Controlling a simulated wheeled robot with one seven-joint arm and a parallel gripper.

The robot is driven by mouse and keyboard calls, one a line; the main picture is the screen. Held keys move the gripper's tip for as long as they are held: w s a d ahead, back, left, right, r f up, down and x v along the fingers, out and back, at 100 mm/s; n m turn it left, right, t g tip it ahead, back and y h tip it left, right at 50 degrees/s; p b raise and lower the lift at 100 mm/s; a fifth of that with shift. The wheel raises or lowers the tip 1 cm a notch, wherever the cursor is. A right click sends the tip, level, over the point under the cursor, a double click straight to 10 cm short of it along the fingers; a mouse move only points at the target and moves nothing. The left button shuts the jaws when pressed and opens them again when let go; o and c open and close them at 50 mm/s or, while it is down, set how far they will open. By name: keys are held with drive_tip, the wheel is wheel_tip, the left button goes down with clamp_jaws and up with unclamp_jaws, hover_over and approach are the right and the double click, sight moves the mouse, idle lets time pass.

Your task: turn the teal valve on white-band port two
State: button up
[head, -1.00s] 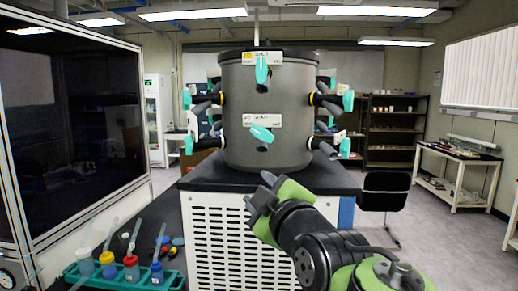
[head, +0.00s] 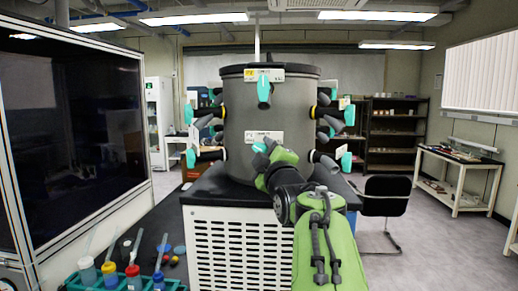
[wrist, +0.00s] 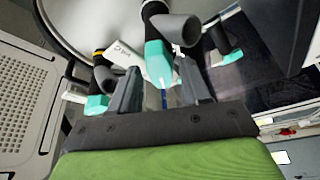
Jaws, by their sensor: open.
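The grey drum (head: 240,115) carries ports with teal valves. On its front, an upper teal valve (head: 264,90) hangs below a yellow-marked label (head: 250,74). A lower teal valve (head: 257,147) sits below a white label (head: 263,136), partly hidden by my gripper (head: 268,157). In the wrist view my gripper (wrist: 161,72) is open, with a teal valve (wrist: 158,62) between its two fingers. That valve's grey port tube (wrist: 178,29) is just beyond them. I cannot tell whether the fingers touch it, and its band colour is not clear.
In the wrist view, other teal valves stand at the left (wrist: 97,104) and right (wrist: 229,57), near the fingers. More valves stick out on both sides of the drum. A rack of bottles (head: 130,283) is at the lower left, beside a dark glass-fronted cabinet (head: 75,130).

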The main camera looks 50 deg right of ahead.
drive_tip(key=shift+c, duration=0.5)
clamp_jaws()
drive_tip(key=shift+f+m+b, duration=0.15)
drive_tip(key=shift+m+b, duration=0.15)
drive_tip(key=shift+b, duration=0.15)
drive_tip(key=shift+w+a+m+g+h+b, duration=0.1)
drive_tip(key=shift+m+g+h+b, duration=0.45)
drive_tip(key=shift+m+h+b, duration=1.35)
drive_tip(key=shift+w+a+m+g+h+b, duration=0.1)
drive_tip(key=shift+m+g+h+b, duration=0.65)
drive_tip(key=shift+m, duration=2.35)
drive_tip(key=shift+w+m+g+h+b, duration=0.1)
drive_tip(key=shift+m+g+h+b, duration=0.4)
drive_tip(key=shift+m+b, duration=1.65)
drive_tip(key=shift+m+p, duration=0.35)
drive_tip(key=shift+m, duration=0.3)
